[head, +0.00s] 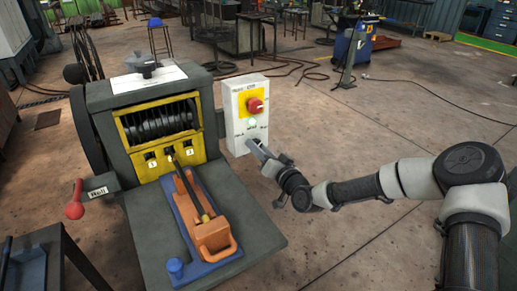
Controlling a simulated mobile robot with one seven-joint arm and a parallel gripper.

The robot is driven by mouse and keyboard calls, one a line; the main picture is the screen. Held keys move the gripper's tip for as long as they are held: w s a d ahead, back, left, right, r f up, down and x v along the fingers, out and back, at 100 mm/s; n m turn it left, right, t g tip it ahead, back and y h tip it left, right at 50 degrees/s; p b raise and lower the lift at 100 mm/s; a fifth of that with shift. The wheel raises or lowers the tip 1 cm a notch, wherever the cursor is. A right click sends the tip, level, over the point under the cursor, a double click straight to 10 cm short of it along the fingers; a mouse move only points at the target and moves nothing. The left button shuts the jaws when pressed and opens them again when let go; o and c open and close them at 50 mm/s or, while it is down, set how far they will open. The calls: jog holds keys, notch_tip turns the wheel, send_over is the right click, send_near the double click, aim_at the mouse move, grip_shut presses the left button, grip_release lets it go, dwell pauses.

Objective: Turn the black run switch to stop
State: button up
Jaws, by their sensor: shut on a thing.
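The white control box (243,117) stands at the right side of the capstan machine (116,112). Its front has a red knob (256,105) on a yellow plate, and below that a pale green lamp (252,123) and small labels too small to read. My gripper (258,147) reaches in from the right, against the lower front of the box. It appears shut on the black run switch there. The fingers hide the switch, so I cannot tell which way it points.
An orange clamp (209,228) on a blue base (176,266) lies on the front plate. A dark knob (148,68) sits on top. The floor to the right is mostly clear.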

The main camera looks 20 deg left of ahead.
jog(key=shift+n+b, duration=4.5)
jog(key=shift+n, duration=0.3)
jog(key=o, duration=1.1)
jog(key=shift+c, duration=0.2)
jog(key=shift+d, duration=0.15)
jog(key=p+v, duration=0.2)
jog(key=v, duration=1.5)
jog(key=shift+s, duration=0.2)
